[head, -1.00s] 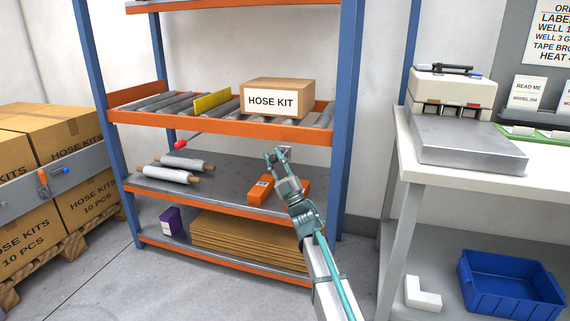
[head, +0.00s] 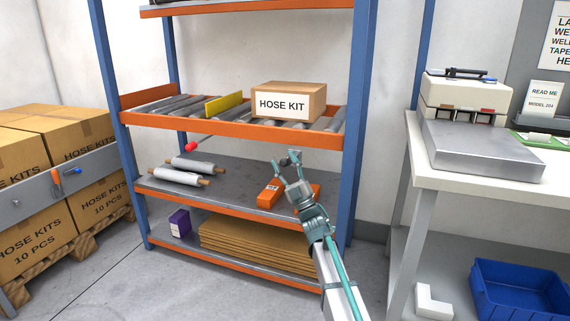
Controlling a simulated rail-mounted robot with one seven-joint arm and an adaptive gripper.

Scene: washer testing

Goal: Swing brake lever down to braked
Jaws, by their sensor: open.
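The brake lever is a thin dark rod with a red knob (head: 191,147) under the front edge of the roller shelf (head: 235,130), left of its middle. The rod slopes from the shelf edge down and left to the knob. A yellow plate (head: 224,104) stands upright among the rollers above it. My gripper (head: 286,161) is open and empty, right of the knob and in front of the shelves, with its fingers pointing up. Nothing touches the lever.
A HOSE KIT box (head: 289,101) sits on the rollers. Wrapped rolls (head: 178,173) and an orange tool (head: 270,193) lie on the shelf below. Blue uprights (head: 361,130) frame the rack. A white bench (head: 480,180) stands at right, stacked cartons (head: 60,150) at left.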

